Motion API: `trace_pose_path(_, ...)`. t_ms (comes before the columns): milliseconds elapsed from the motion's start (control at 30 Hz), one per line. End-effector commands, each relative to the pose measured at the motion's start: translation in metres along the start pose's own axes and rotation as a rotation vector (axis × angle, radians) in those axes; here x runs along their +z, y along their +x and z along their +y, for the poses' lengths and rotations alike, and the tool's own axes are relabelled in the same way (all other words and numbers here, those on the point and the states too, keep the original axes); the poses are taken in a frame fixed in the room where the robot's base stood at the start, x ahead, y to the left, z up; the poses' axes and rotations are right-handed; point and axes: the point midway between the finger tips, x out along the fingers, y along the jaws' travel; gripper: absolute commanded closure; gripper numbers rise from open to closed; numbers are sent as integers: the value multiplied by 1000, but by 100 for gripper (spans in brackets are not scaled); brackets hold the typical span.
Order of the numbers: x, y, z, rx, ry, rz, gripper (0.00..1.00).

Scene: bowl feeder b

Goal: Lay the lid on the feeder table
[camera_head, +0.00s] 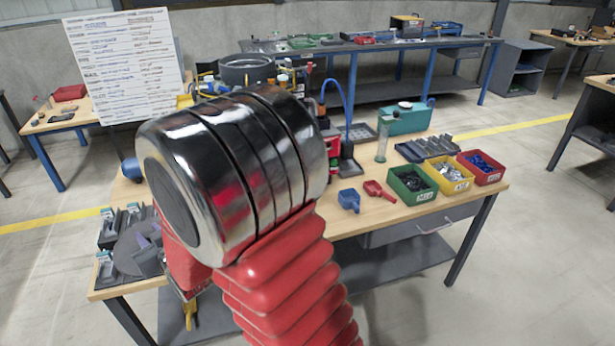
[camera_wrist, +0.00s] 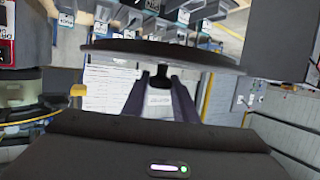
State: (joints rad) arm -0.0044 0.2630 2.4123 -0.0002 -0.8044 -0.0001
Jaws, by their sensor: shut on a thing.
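The lid (camera_wrist: 160,57) is a dark round disc with a small knob, seen almost edge-on in the wrist view. My gripper (camera_wrist: 161,82) has its two dark fingers shut on the knob. In the head view a grey disc, which looks like the lid (camera_head: 128,252), shows left of my red arm, in front of small trays. My gripper is mostly hidden there behind the arm. The feeder table (camera_head: 365,218) has a wooden top, partly covered by my arm. The dark round bowl (camera_head: 246,66) stands at its back, its lower part hidden.
Green, yellow and red bins (camera_head: 447,178) stand at the table's right. A blue scoop (camera_head: 349,200) and a red scoop (camera_head: 378,190) lie in front. A clear cylinder (camera_head: 381,145) stands near a teal box (camera_head: 404,119). Small trays (camera_head: 107,268) fill the left end. Bare wood shows at front right.

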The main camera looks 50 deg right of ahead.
Motion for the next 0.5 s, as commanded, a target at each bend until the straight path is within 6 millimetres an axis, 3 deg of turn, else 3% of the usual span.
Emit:
trace_pose_path(167, 3, 0, 14, 16, 6, 1, 100)
trace_pose_path(267, 9, 1, 32, 35, 10, 0, 100)
trace_pose_path(500, 32, -5, 102, 103, 32, -1, 100)
